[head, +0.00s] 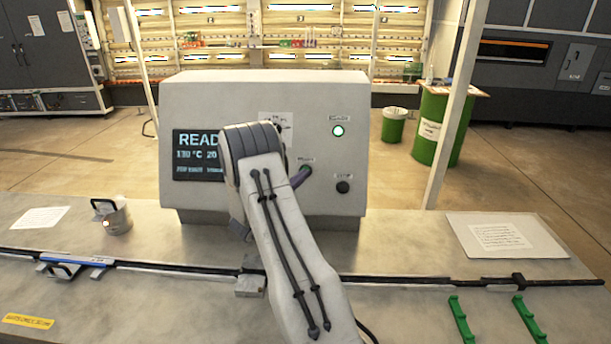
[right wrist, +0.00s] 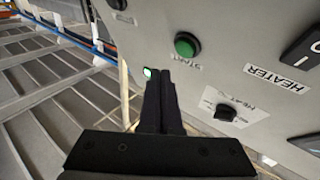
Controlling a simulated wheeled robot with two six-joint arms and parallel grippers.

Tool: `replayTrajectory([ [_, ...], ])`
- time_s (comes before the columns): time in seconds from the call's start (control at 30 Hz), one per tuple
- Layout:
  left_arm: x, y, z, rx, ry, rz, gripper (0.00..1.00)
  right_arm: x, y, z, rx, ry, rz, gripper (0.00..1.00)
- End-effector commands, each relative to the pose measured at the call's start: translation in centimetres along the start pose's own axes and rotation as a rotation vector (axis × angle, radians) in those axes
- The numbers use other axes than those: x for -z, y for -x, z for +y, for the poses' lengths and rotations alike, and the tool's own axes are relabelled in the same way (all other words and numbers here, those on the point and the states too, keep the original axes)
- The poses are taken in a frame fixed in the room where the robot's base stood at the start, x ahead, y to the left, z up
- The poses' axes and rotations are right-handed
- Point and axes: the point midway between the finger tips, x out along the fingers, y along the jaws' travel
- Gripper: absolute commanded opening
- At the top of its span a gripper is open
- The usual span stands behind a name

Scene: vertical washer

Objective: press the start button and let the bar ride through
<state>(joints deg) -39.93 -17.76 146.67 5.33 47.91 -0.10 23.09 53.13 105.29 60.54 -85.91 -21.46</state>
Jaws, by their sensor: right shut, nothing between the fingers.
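The grey control box (head: 265,100) stands on the bench, its display reading READY with 130 °C. Its green start button (head: 306,169) is partly covered by my right gripper (head: 299,178) in the head view. In the right wrist view the start button (right wrist: 187,45) shows whole above its START label. My right gripper (right wrist: 158,75) is shut and empty there, its tips a little to the lower left of the button; contact is not visible. A blue bar (head: 85,260) lies at the left on the dark rail. My left gripper is out of view.
A dark stop button (head: 343,187) sits right of start, below a lit lamp (head: 338,131). A heater switch (right wrist: 302,52) and a knob (right wrist: 225,111) show in the wrist view. A metal cup (head: 113,216) stands left; green rests (head: 460,319) lie right.

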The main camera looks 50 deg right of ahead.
Motion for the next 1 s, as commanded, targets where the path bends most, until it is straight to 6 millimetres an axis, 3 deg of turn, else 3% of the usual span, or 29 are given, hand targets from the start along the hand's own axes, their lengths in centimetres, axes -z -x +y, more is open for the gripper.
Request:
replayTrajectory([
  [0.2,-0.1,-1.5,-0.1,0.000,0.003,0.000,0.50,-1.2,-1.4,-1.0,-0.001,0.000,0.000,0.00],
  [1.0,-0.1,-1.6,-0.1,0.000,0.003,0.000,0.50,-1.2,-1.7,-1.2,0.000,0.000,0.000,0.00],
])
